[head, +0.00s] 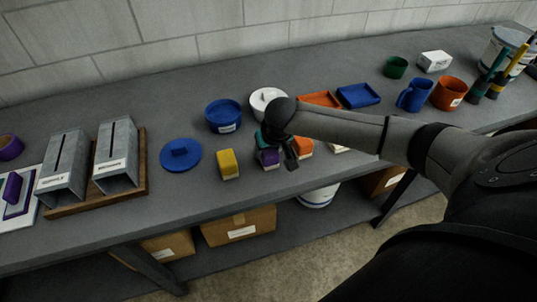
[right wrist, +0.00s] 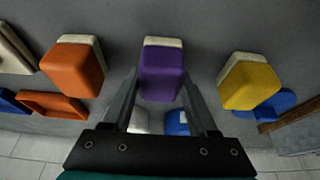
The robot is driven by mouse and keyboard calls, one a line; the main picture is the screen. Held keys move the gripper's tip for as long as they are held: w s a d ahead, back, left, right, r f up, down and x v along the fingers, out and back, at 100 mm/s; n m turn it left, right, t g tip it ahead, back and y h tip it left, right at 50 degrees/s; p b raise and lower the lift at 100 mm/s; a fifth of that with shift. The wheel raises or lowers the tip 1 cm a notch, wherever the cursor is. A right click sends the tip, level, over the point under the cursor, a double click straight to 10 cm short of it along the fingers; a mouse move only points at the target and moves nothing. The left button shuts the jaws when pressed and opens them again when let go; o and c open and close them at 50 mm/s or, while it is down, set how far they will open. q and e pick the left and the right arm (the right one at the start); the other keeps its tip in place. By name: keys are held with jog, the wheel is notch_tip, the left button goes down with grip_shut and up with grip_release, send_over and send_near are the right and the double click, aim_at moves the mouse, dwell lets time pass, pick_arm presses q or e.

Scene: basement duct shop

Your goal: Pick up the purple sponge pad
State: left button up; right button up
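The purple sponge pad (head: 269,158) stands on the grey bench between a yellow pad and an orange pad, partly hidden by my right gripper (head: 280,155) in the head view. In the right wrist view the purple sponge pad (right wrist: 162,70), with a pale layer along one end, lies between the two fingertips of my right gripper (right wrist: 162,88). The fingers are apart, one on each side of the pad. Whether they touch it is hard to tell. My left gripper is not in view.
The yellow pad (head: 228,164) and orange pad (head: 303,147) stand close on either side. Behind are a blue round container (head: 223,115), a white pot (head: 264,98) and an orange tray (head: 320,99). Grey slotted holders (head: 116,158) stand at left.

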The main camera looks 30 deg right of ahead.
jog(key=c, duration=0.9)
jog(key=shift+o, duration=0.2)
jog(key=shift+r, duration=0.1)
notch_tip(320, 180, up, 20)
jog(key=p, duration=0.3)
